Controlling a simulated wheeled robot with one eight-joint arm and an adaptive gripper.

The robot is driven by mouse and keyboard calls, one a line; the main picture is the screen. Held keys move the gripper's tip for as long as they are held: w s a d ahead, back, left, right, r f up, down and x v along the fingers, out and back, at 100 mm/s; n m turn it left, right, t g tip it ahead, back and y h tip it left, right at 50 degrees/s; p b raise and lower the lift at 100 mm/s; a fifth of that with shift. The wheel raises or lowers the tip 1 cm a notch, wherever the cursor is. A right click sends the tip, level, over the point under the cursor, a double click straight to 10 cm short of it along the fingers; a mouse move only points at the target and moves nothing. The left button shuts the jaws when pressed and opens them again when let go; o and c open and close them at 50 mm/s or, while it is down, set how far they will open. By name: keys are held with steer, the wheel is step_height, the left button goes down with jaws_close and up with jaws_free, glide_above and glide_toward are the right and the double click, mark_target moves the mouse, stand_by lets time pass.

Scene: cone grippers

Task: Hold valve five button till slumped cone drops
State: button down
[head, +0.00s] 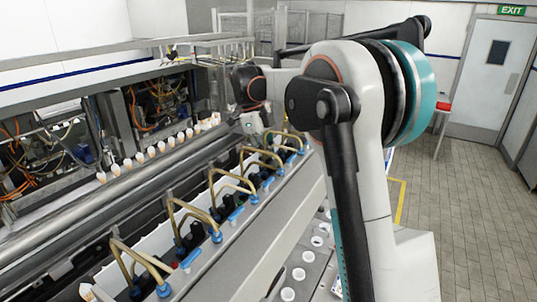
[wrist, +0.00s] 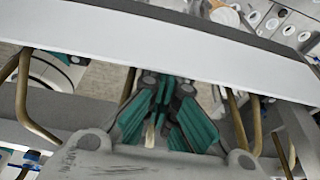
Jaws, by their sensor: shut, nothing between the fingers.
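A row of white-topped cones with tan tips (head: 157,148) runs along the machine's back rail in the head view. At the row's far right end the cones (head: 208,122) bunch together; I cannot tell which one is slumped. Valves with bent brass tubes and blue fittings (head: 216,236) line the front rail. I cannot read numbers or make out valve five's button. My gripper (head: 258,127) is at the far end of the valve row, small and partly hidden by my arm. In the wrist view its teal fingers (wrist: 166,90) are shut and empty, among brass tubes (wrist: 128,84).
The open machine bay (head: 165,105) with wires and hoses is behind the cones. A lower shelf with round white cups (head: 298,273) lies in front of the rail. A pale bar (wrist: 90,35) crosses the wrist view beyond my fingers. Tiled floor (head: 455,200) is clear at right.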

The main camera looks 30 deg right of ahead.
steer(key=shift+f, duration=0.3)
steer(key=v, duration=0.8)
steer(key=shift+r, duration=0.3)
stand_by(0.5)
